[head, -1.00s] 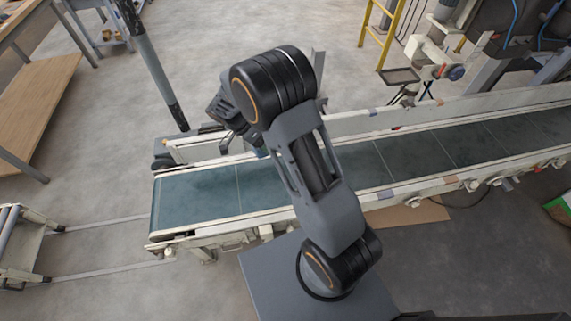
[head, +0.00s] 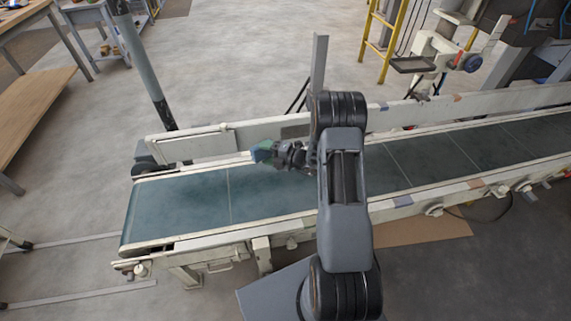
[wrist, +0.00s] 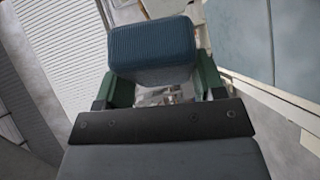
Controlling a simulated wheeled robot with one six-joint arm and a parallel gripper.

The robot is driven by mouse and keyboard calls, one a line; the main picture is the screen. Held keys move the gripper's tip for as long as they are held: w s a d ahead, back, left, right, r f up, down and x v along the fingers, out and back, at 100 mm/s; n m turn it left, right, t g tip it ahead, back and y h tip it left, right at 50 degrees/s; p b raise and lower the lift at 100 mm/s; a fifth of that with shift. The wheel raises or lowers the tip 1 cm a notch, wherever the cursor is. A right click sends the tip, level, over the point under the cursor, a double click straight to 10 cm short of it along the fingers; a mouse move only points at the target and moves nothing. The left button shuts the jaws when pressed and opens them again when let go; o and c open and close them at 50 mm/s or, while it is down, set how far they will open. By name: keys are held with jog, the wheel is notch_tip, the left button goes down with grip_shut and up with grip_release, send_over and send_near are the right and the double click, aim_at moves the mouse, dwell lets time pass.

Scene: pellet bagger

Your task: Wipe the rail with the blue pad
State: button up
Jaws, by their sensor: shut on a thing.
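My gripper (head: 266,152) is above the conveyor near its far side, pointing left. In the wrist view its green fingers (wrist: 157,92) are shut on the blue pad (wrist: 152,46), a ribbed block held across the fingertips. In the head view the pad (head: 259,153) is small and partly hidden by the gripper. The far pale side rail (head: 205,146) of the conveyor runs behind the gripper. I cannot tell whether the pad touches the rail.
The teal conveyor belt (head: 180,205) runs from lower left to upper right. A grey post (head: 142,65) stands beyond its left end, and a thin upright (head: 319,60) rises behind my arm. A yellow ladder (head: 378,42) and machinery (head: 440,55) stand at the back right.

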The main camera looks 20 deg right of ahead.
jog(key=w+d+f+m+t+h+b, duration=0.2)
jog(key=d+f+m+t+h+b, duration=0.3)
jog(key=d, duration=0.3)
jog(key=shift+n+h, duration=0.4)
jog(key=shift+w+d+f+b, duration=0.1)
jog(key=shift+w+d+f, duration=0.1)
jog(key=shift+w, duration=0.75)
jog(key=shift+w+d+f+b, duration=0.1)
jog(key=shift+w+d, duration=0.1)
jog(key=shift+w, duration=0.7)
jog(key=shift+w+d+f+b, duration=0.1)
jog(key=shift+w+d, duration=0.1)
jog(key=shift+w, duration=0.75)
jog(key=shift+w+d+b, duration=0.2)
jog(key=shift+w+b, duration=0.15)
jog(key=shift+w, duration=0.5)
jog(key=shift+d, duration=0.1)
